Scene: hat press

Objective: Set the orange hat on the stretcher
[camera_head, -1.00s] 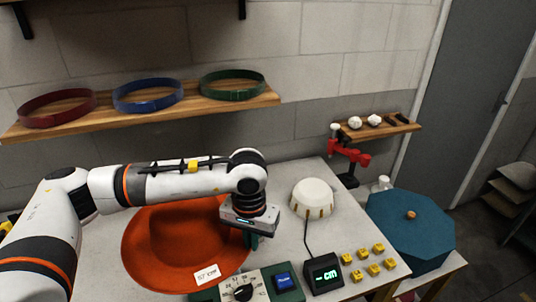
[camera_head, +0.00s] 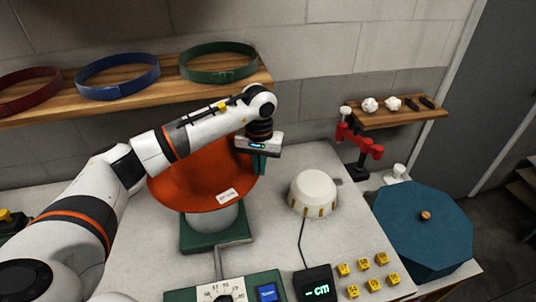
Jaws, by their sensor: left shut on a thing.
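The orange hat (camera_head: 200,180) is at the centre left, its brim tilted and a white label (camera_head: 228,195) on its near side. My left gripper (camera_head: 259,163) is shut on the right edge of its brim. My arm hides part of the hat's upper left. Under the hat shows a pale rounded block on a green base (camera_head: 205,240), with a dial panel (camera_head: 222,293) in front, which looks like the stretcher. I cannot tell whether the hat touches the block. My right gripper is not in view.
A white dome (camera_head: 313,190) is wired to a "cm" display (camera_head: 315,287). Several yellow cubes (camera_head: 362,266) lie at the front right. A blue octagonal box (camera_head: 425,235) stands at the right. A wooden shelf (camera_head: 200,96) with hatbands is above. Bare table lies around the dome.

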